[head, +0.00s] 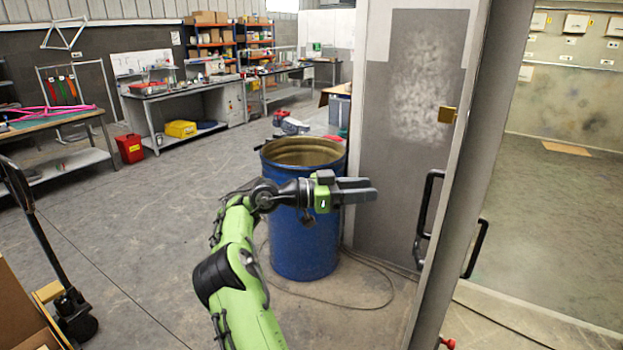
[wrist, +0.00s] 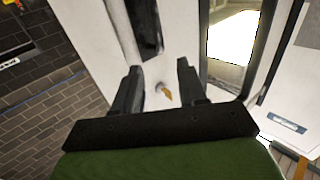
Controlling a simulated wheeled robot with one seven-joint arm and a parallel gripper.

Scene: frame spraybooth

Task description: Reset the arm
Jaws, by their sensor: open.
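My gripper (head: 372,190) is at the end of my green arm, stretched out to the right in the head view. It is in front of the blue barrel and the grey door panel, with nothing between its fingers. In the wrist view my gripper (wrist: 157,78) has its two dark fingers spread apart. A white surface with a small brass-coloured part (wrist: 166,95) shows beyond and between them. I cannot tell how far that surface is from the fingertips.
A blue barrel (head: 300,240) stands behind my arm. A door panel (head: 400,130) with a black handle (head: 427,215) is to the right. A hand truck (head: 45,250) and cardboard box (head: 22,315) are at the left. The floor (head: 150,230) between is clear.

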